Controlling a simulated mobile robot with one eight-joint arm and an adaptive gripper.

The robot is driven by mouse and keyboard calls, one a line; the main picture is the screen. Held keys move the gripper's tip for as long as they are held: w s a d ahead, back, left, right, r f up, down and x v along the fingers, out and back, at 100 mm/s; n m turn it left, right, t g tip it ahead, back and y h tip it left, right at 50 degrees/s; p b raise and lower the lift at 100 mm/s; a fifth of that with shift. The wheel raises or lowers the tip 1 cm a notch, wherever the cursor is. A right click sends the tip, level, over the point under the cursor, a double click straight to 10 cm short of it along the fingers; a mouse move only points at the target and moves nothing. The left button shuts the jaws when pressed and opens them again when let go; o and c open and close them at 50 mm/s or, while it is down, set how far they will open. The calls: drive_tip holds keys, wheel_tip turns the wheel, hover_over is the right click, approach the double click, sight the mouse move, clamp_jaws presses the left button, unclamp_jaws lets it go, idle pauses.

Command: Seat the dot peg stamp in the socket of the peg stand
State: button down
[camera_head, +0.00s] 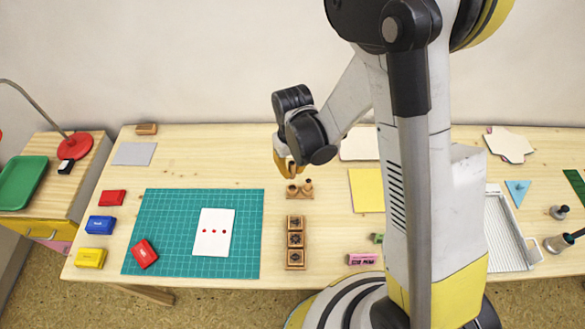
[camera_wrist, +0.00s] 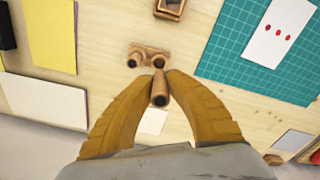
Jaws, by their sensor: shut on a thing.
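My gripper (camera_wrist: 160,80) is shut on a small brown wooden peg stamp (camera_wrist: 159,92), a cylinder held between the yellow fingertips. The wooden peg stand (camera_wrist: 146,52) lies just beyond the fingertips in the wrist view, with dark round openings or tops that are too small to tell apart. The held stamp's far end overlaps the stand's edge in that view; whether they touch cannot be told. In the head view, my gripper (camera_head: 291,172) is just above and behind the peg stand (camera_head: 300,195), which bears short round wooden parts. The held stamp is mostly hidden there.
A rack of square wooden stamps (camera_head: 295,242) stands in front of the peg stand. A green cutting mat (camera_head: 165,215) holds a white card (camera_head: 225,222) with red dots and a red inkpad (camera_head: 144,253). A yellow sheet (camera_head: 366,190) lies to the right.

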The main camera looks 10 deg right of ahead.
sight(293, 178)
drive_tip(key=shift+f+b, duration=1.85)
drive_tip(key=shift+f, duration=1)
drive_tip(key=shift+b, duration=0.6)
drive_tip(key=shift+f, duration=0.15)
drive_tip(key=shift+f+b, duration=0.25)
drive_tip(key=shift+b, duration=0.15)
drive_tip(key=shift+s+f+b, duration=0.2)
drive_tip(key=shift+f+b, duration=0.1)
drive_tip(key=shift+b, duration=0.2)
drive_tip(key=shift+r, duration=0.1)
drive_tip(key=shift+r, duration=0.2)
